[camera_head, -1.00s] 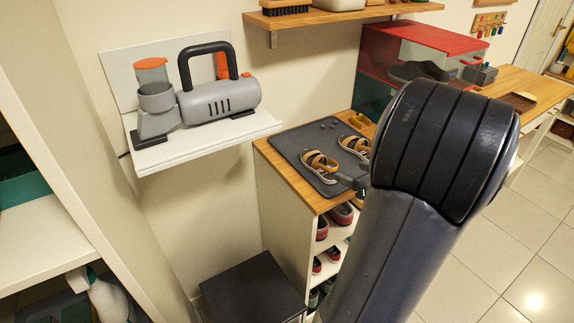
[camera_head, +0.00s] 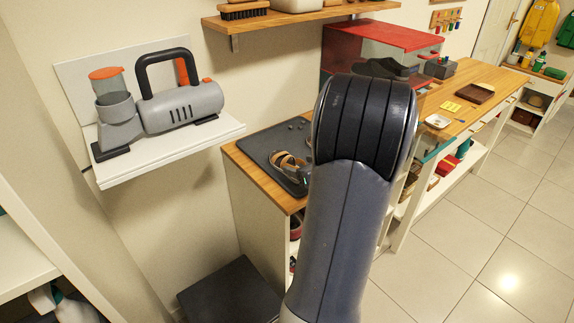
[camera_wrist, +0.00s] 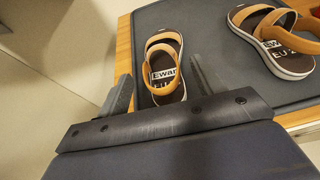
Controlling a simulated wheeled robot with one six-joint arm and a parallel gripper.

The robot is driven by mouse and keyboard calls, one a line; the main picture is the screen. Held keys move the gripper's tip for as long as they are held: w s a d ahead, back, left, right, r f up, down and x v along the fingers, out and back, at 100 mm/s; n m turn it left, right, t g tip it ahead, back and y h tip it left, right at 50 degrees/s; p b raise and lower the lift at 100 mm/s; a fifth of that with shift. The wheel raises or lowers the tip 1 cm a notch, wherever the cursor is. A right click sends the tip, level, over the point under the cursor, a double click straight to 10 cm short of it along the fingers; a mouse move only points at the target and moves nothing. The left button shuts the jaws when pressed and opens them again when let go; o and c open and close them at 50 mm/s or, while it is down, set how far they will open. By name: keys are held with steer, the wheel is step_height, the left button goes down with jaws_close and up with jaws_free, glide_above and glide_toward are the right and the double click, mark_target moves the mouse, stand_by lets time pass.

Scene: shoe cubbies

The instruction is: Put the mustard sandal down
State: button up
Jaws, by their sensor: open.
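The mustard sandal (camera_wrist: 163,70) lies sole down on the dark grey mat (camera_wrist: 205,22) in the wrist view, with a white label reading "Ewar" on its insole. My gripper (camera_wrist: 159,70) is open, one finger on each side of this sandal, with a gap visible to both. A second mustard sandal (camera_wrist: 288,58) lies on the mat at the right, cut off by the picture edge. In the head view one sandal (camera_head: 287,160) shows on the mat (camera_head: 262,146); my arm hides most of the other and nearly all of my gripper.
The mat lies on a wooden-topped cubby (camera_head: 238,157) holding shoes below. A wall shelf with a grey machine (camera_head: 180,105) is at the left. A red-topped case (camera_head: 385,40) stands behind my arm. A dark box (camera_head: 230,290) is on the floor. Tiled floor at right is clear.

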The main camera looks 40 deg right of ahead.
steer(key=shift+x, duration=1.25)
steer(key=c, duration=1.2)
steer(key=shift+o, duration=0.2)
step_height(320, 180, up, 10)
steer(key=p, duration=0.2)
steer(key=w+a+f+n+y+p, duration=0.1)
steer(key=w+a+f+n+y, duration=0.3)
steer(key=a, duration=0.4)
steer(key=w+a+f+n+y+p, duration=0.1)
steer(key=w+a+f+n+y, duration=0.15)
steer(key=w+a+f, duration=0.45)
steer(key=a+f+y, duration=0.1)
steer(key=a+f, duration=0.2)
steer(key=a, duration=0.7)
steer(key=s+a+f+n+g+y+p, duration=0.1)
steer(key=a+f, duration=0.3)
steer(key=a, duration=0.7)
steer(key=shift+s, duration=0.2)
steer(key=shift+f, duration=0.15)
